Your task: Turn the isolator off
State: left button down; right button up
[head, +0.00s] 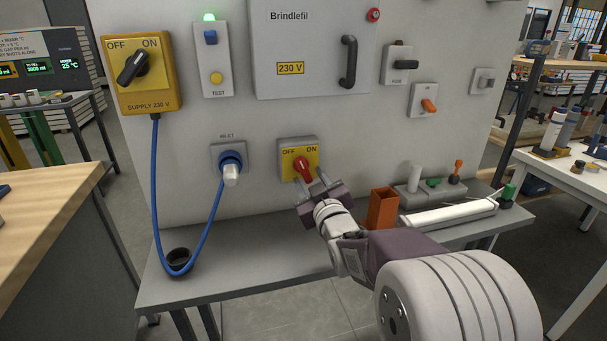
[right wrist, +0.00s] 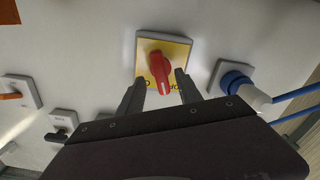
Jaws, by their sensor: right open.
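The isolator (head: 287,172) is a yellow plate on a grey box, low on the upright panel, marked OFF at left and ON at right. Its red handle (head: 303,166) stands out from the plate. In the right wrist view the handle (right wrist: 160,72) lies lengthwise, its white-marked end near the lettering; I cannot tell clearly which word it points to. My right gripper (head: 318,187) is open just in front of the isolator. In the right wrist view its fingers (right wrist: 159,92) stand either side of the handle, with gaps. My left gripper is not in view.
A yellow supply switch (head: 164,88) with a black handle is at upper left. A blue cable runs from it to the blue plug (head: 230,161) left of the isolator. An orange bin (head: 382,209) and a grey holder (head: 425,197) stand on the shelf at right.

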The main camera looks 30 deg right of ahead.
aim_at(306, 173)
jog(key=x, duration=0.5)
jog(key=shift+w, duration=0.25)
grip_shut()
jog(key=n+b, duration=0.3)
jog(key=b, duration=0.1)
jog(key=shift+f+n, duration=0.3)
jog(key=shift+n, duration=0.1)
jog(key=shift+r+n+b, duration=0.1)
jog(key=shift+n+b, duration=0.25)
jog(key=shift+n, duration=0.05)
jog(key=shift+r, duration=0.15)
grip_release()
